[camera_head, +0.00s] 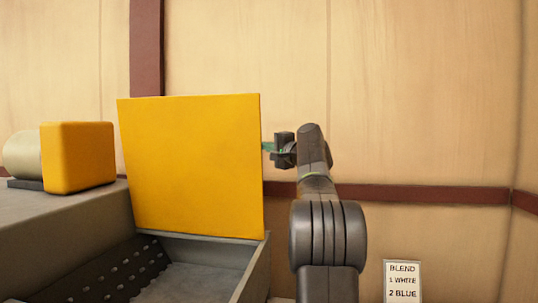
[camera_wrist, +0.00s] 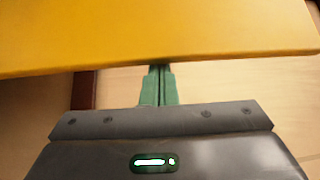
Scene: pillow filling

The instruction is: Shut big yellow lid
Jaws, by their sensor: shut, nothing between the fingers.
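The big yellow lid (camera_head: 190,165) stands open, close to upright, at the back of a grey bin (camera_head: 255,268). In the wrist view the lid (camera_wrist: 150,30) fills the top as a broad yellow panel, its edge crossing just above the fingertips. My gripper (camera_head: 267,147) is at the lid's right edge, at about mid-height, with its fingertips close to that edge. In the wrist view the green fingers of my gripper (camera_wrist: 160,72) are together with nothing between them. The tips reach the lid's edge in the picture; I cannot tell whether they touch it.
A smaller yellow block (camera_head: 78,158) with a pale cylinder (camera_head: 22,155) sits on the grey housing (camera_head: 60,225) at left. The bin's inner wall has rows of holes or studs. A sign (camera_head: 402,281) reading "BLEND 1 WHITE 2 BLUE" stands at lower right. Wooden wall lies behind.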

